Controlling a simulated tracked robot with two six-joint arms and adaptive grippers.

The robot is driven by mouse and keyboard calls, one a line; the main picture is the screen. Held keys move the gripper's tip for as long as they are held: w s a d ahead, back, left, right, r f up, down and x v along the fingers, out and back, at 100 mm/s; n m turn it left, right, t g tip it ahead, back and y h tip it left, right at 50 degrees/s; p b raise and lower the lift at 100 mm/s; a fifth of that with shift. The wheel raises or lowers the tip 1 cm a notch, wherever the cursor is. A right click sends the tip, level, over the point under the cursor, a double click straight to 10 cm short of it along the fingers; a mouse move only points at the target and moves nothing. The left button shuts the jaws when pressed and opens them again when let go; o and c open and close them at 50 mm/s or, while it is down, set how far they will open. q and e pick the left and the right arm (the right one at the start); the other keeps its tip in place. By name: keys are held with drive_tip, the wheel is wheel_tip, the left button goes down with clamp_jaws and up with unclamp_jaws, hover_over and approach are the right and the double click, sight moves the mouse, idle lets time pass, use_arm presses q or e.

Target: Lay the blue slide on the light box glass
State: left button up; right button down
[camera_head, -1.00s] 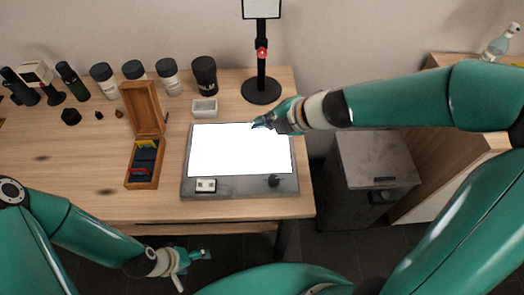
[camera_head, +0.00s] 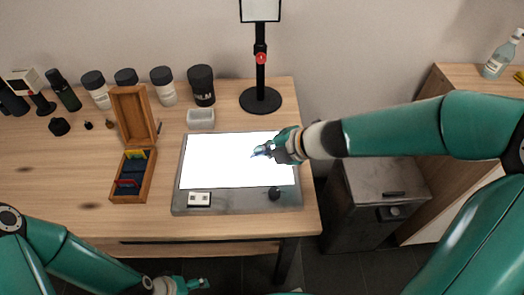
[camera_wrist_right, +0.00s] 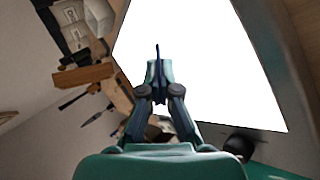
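My right gripper (camera_head: 262,152) is over the right part of the bright light box glass (camera_head: 220,160). In the right wrist view its fingertips (camera_wrist_right: 158,75) are shut on the thin blue slide (camera_wrist_right: 157,53), seen edge-on in front of the white glass. In the head view the slide (camera_head: 258,154) is a small blue bit at the fingertips. I cannot tell whether it touches the glass. My left gripper (camera_head: 188,284) is low at the bottom edge, in front of the table and partly cut off; its fingers stood apart in the earlier frame.
An open wooden slide box (camera_head: 130,182) with coloured slides stands left of the light box. A grey tray (camera_head: 201,118) and black-based stand (camera_head: 260,100) are behind it. Several jars line the back. A small white block (camera_head: 199,200) and black knob (camera_head: 274,193) sit on the front frame.

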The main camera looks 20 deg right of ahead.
drive_tip(key=shift+f, duration=0.1)
drive_tip(key=c, duration=1.6)
unclamp_jaws()
drive_tip(key=shift+s+d+r+p, duration=0.2)
drive_tip(key=shift+r+p, duration=0.15)
drive_tip(key=shift+r, duration=0.2)
drive_tip(key=p+v, duration=0.6)
drive_tip(key=v, duration=0.5)
drive_tip(key=shift+p, duration=0.3)
drive_tip(key=shift+s, duration=0.1)
